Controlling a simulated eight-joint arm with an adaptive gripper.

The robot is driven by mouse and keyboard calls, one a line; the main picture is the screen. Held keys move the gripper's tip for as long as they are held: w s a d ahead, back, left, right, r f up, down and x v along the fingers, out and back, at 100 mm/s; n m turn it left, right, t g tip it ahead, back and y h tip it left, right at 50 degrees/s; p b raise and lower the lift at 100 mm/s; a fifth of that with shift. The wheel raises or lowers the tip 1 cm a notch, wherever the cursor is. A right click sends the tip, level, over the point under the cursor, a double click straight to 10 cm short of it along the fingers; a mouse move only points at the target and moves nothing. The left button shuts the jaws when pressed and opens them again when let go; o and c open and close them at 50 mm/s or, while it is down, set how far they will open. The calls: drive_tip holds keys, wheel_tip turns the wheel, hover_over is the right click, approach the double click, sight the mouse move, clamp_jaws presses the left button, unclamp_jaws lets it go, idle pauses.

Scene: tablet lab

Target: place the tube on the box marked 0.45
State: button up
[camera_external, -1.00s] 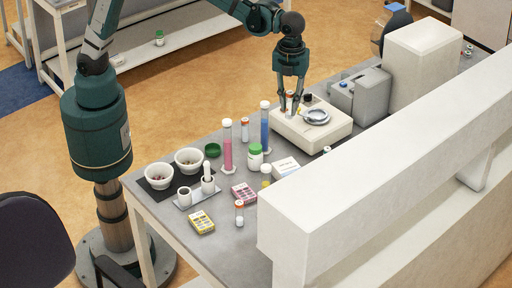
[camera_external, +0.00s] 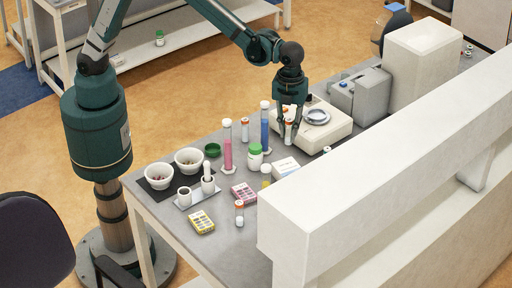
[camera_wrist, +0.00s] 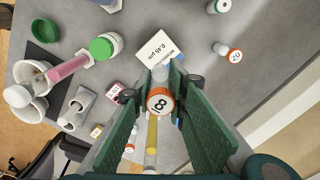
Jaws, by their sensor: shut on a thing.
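My gripper (camera_external: 289,132) is shut on a tube with an orange and white cap (camera_external: 289,113). In the wrist view the tube's cap, marked 8 or 18 (camera_wrist: 160,101), sits between the green fingers of my gripper (camera_wrist: 163,92). The tube hangs upright in the external view, near the left edge of the balance. The white box marked 0.45 µm (camera_wrist: 158,47) lies flat on the bench, just beyond the tube in the wrist view. In the external view the box (camera_external: 286,167) is below my gripper, towards the front.
A balance (camera_external: 330,135) with a grey ring stands behind right. Pink (camera_external: 228,150) and blue (camera_external: 265,135) cylinders and a green-capped bottle (camera_external: 255,157) stand left of the box. Another tube, marked 20 (camera_wrist: 233,55), stands to the right in the wrist view. A white shelf (camera_external: 400,140) borders the bench's right.

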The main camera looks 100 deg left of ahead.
sight(288, 144)
drive_tip(key=shift+f, duration=3.1)
drive_tip(key=shift+f, duration=1.85)
drive_tip(key=shift+f, duration=0.15)
drive_tip(key=shift+o, duration=1.3)
drive_tip(key=o, duration=0.5)
drive_tip(key=shift+c, duration=0.2)
